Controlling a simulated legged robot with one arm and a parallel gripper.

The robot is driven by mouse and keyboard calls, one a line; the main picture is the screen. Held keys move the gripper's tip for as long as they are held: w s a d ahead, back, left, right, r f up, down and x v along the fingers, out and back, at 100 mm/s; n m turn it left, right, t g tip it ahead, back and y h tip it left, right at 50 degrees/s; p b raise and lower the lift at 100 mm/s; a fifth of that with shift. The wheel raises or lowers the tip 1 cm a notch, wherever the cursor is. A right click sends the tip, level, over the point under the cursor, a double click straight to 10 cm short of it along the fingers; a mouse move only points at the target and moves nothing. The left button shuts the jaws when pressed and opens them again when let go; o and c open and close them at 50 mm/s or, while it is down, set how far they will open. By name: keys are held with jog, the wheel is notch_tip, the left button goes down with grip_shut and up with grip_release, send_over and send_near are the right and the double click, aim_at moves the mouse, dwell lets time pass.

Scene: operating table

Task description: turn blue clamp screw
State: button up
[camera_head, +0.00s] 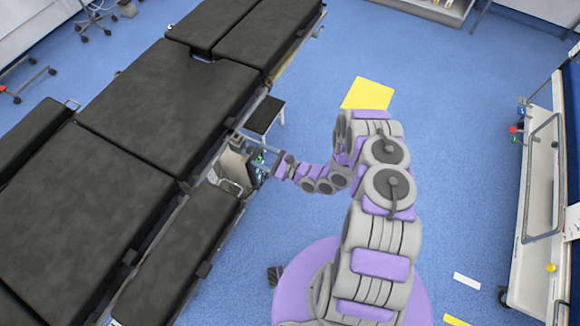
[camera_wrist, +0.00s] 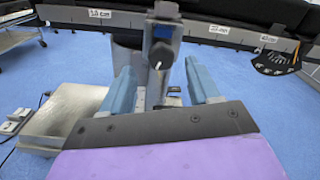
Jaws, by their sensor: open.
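A pale pointed lever or tip hangs just below the blue part. My gripper (camera_wrist: 156,80) is open, with its two blue fingers apart on either side below the clamp. Nothing is between the fingertips that I can see them touching. In the head view my gripper (camera_head: 262,160) is at the near side of the black operating table (camera_head: 160,95). The clamp screw cannot be made out there.
The side rail (camera_wrist: 215,28) carries centimetre labels, with a dark angle dial (camera_wrist: 273,62) at right. A metallic box (camera_wrist: 65,115) stands lower left. A small black step (camera_head: 264,115) and yellow floor patch (camera_head: 368,94) lie beyond my arm.

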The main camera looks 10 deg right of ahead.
jog(key=v, duration=1.4)
jog(key=shift+d+p, duration=0.15)
jog(key=shift+p, duration=0.25)
jog(key=shift+s, duration=0.1)
